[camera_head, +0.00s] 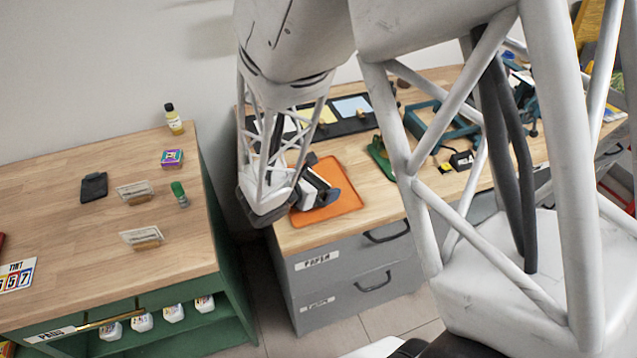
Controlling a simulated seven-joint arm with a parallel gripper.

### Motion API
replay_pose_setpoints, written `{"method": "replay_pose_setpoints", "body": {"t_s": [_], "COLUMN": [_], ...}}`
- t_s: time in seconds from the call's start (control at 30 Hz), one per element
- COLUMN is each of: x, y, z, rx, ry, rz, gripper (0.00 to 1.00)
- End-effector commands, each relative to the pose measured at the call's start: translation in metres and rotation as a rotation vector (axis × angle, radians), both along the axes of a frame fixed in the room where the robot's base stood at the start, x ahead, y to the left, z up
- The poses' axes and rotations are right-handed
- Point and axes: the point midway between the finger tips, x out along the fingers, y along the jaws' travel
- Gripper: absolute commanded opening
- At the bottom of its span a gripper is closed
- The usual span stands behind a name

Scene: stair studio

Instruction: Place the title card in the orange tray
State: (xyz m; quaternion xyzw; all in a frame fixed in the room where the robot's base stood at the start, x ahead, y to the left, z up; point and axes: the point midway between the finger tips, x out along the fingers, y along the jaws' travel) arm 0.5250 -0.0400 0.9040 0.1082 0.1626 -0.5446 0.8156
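The orange tray (347,203) lies on the wooden top of the grey drawer unit, near its front left edge. My gripper (290,207) hangs over the left part of the tray and hides some of it. A pale piece shows between its dark parts; I cannot tell whether it is a held card or part of the gripper. No card is clearly identifiable as the title card. Two pale cards in wooden holders, one farther back (134,189) and one nearer (141,236), stand on the left table. A printed card reading TINT (16,276) lies at that table's left edge.
The left table (75,236) also holds a dark flat item (94,187), a small colourful box (172,157), a green-capped bottle (180,194) and a yellow bottle (173,119). A gap separates the tables. A green object (381,157) sits right of the tray.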

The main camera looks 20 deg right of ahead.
Motion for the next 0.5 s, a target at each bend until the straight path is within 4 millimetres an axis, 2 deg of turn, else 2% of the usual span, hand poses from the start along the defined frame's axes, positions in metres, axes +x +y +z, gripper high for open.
{"method": "replay_pose_setpoints", "body": {"t_s": [0.23,0.5], "x": [0.0,-0.005], "y": [0.002,0.015], "z": [0.004,0.01], "rx": [0.0,0.0], "ry": [0.0,-0.002], "rz": [0.001,0.001], "gripper": [1.0,1.0]}}
